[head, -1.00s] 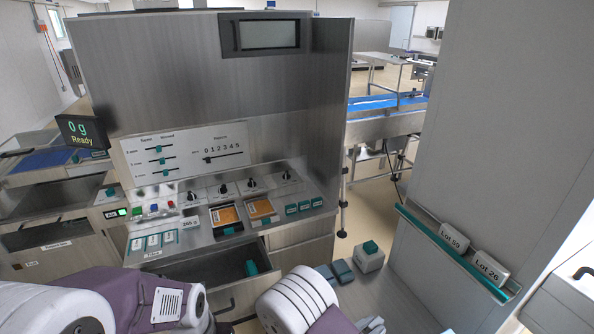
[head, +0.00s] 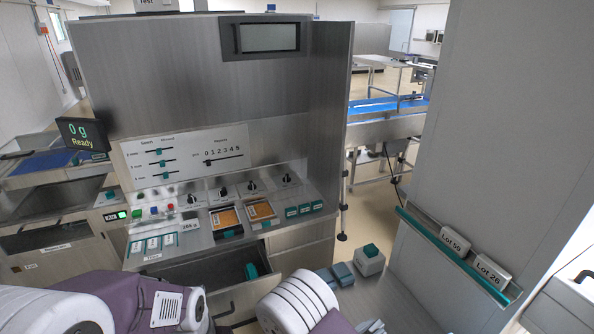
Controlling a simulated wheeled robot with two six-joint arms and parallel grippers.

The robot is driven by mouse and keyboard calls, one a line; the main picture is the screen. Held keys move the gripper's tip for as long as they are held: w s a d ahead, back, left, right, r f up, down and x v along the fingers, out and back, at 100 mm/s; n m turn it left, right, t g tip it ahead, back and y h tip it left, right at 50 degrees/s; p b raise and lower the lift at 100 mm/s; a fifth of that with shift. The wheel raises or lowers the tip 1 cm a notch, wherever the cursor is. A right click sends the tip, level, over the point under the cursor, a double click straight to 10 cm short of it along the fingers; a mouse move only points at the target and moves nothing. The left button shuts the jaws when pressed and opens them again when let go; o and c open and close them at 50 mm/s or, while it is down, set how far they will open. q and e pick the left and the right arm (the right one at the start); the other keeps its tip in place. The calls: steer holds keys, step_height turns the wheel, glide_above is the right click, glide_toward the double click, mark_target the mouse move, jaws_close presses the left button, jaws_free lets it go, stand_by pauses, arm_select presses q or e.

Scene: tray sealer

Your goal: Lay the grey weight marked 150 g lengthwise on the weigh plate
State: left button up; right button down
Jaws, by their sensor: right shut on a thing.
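My right gripper (head: 373,327) shows only as a small grey part at the bottom edge, right of my white ribbed arm link. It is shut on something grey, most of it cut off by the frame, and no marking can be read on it. My left gripper is out of view; only its arm shows at lower left. The scale display (head: 80,132) reads 0 g, Ready. I cannot make out the weigh plate for certain. No weight marked 150 g is readable in view.
An open drawer (head: 200,275) is below the control panel (head: 187,153). A teal-edged rack (head: 455,257) holds lot blocks on the right wall.

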step_height(320, 180, up, 8)
steer(key=p, duration=0.5)
step_height(320, 180, down, 8)
steer(key=b, duration=0.5)
steer(key=shift+f, duration=0.1)
step_height(320, 180, up, 8)
steer(key=p, duration=0.5)
steer(key=shift+f, duration=0.25)
step_height(320, 180, down, 7)
steer(key=b, duration=0.5)
steer(key=shift+f, duration=0.25)
step_height(320, 180, up, 7)
steer(key=p, duration=0.4)
steer(key=shift+p, duration=0.3)
step_height(320, 180, down, 7)
steer(key=b, duration=0.5)
step_height(320, 180, up, 8)
steer(key=p, duration=0.6)
step_height(320, 180, down, 8)
steer(key=b, duration=0.6)
step_height(320, 180, up, 8)
steer(key=p, duration=0.5)
steer(key=shift+f, duration=0.1)
step_height(320, 180, down, 8)
steer(key=b, duration=0.5)
steer(key=shift+r, duration=0.2)
